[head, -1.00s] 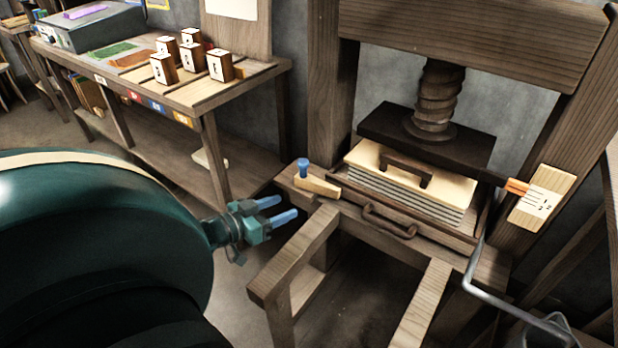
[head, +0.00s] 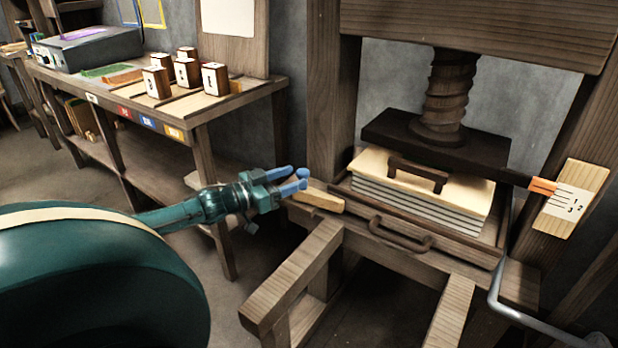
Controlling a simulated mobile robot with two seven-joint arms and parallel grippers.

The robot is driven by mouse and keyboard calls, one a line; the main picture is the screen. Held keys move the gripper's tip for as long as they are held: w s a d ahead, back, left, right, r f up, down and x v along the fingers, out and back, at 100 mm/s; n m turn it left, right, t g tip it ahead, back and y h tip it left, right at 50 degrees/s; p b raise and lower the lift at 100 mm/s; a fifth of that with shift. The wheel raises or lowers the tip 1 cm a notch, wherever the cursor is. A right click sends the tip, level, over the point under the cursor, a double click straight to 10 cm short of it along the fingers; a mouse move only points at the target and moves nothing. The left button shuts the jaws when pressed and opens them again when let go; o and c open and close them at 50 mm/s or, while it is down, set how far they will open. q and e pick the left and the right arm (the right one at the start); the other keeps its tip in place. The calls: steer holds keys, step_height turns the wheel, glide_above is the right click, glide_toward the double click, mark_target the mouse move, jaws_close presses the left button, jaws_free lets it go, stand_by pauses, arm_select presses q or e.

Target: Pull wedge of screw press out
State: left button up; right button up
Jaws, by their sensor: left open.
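The wedge (head: 320,200) is a pale wooden piece lying at the left front corner of the screw press (head: 447,95), beside the tray under the press plate. Its upright blue peg (head: 302,174) is partly hidden by my fingers. My left gripper (head: 289,181) is open, with its blue fingertips right at the peg and the wedge's left end. Fingers and peg are similar in colour, so I cannot tell whether they touch or whether the peg is between them. My right gripper is not in view.
A stack of sheets with a pale board and dark handle (head: 418,173) lies under the dark press plate (head: 435,144). A drawer handle (head: 400,235) sticks out in front. A bench (head: 245,100) with numbered blocks stands left. A grey metal bar (head: 500,290) is at lower right.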

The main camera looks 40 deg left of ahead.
mark_target(301, 171)
arm_select(q)
steer(key=b+x, duration=0.1)
steer(key=x, duration=0.2)
steer(key=shift+w, duration=0.25)
steer(key=shift+x, duration=1.15)
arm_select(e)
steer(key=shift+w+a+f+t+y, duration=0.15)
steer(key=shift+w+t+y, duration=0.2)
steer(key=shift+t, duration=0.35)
arm_select(q)
jaws_close()
